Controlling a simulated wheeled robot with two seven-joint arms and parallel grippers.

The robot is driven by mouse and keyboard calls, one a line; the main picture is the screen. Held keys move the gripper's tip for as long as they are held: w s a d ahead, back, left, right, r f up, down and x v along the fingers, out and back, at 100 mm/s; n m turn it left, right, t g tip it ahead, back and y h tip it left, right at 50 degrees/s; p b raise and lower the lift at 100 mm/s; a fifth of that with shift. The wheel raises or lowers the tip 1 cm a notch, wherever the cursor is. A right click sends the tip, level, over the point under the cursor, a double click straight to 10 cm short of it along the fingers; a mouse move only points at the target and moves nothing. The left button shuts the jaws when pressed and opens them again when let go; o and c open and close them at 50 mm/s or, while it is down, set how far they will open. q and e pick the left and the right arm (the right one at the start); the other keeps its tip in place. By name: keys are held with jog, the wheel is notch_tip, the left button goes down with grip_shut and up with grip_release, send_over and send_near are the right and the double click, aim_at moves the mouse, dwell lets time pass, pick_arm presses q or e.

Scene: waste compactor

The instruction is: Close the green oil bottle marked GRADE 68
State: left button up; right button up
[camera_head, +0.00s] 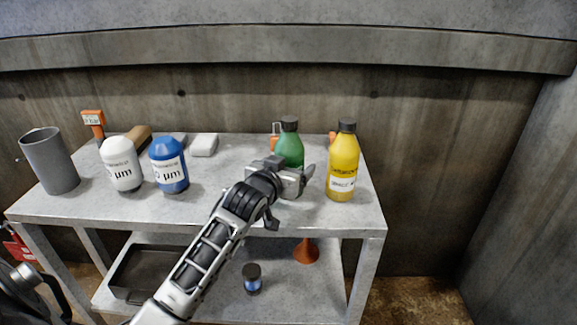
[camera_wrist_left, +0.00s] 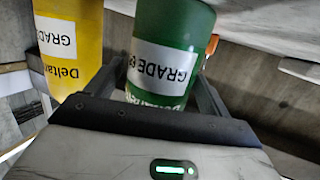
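The green oil bottle (camera_head: 290,150) stands upright on the grey table, with a dark cap on its top in the head view. Its label reads GRADE 68 in the left wrist view (camera_wrist_left: 165,72), where its cap is out of frame. My left gripper (camera_head: 291,168) is at the lower front of the bottle, below the cap. Its fingers are spread, one on each side of the bottle, and a gap shows beside one finger in the left wrist view. Whether either finger touches it is unclear. My right gripper is not in view.
A yellow bottle (camera_head: 342,165) with a dark cap stands close to the right of my left gripper. White (camera_head: 121,165) and blue (camera_head: 169,167) bottles and a grey cup (camera_head: 50,163) stand at left. An orange funnel (camera_head: 306,252) is on the lower shelf.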

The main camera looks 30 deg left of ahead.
pick_arm(q)
jog(key=shift+r, duration=0.1)
jog(key=shift+s+r, duration=0.1)
jog(key=shift+r, duration=0.05)
jog(key=p+v, duration=0.1)
jog(key=v, duration=1)
jog(key=shift+s, duration=0.4)
jog(key=s+d+f+m+g+h, duration=0.2)
jog(key=s+d+f+h, duration=0.1)
jog(key=s+d+f, duration=0.4)
jog(key=s+d+f+m+g+h, duration=0.1)
jog(key=s+d+f+g+h, duration=0.1)
jog(key=s+d+f, duration=0.5)
jog(key=d+f+h, duration=0.1)
jog(key=d+f, duration=0.2)
jog(key=d, duration=0.2)
jog(key=shift+d+m+h, duration=0.2)
jog(key=shift+m+h, duration=0.2)
jog(key=shift+s, duration=0.1)
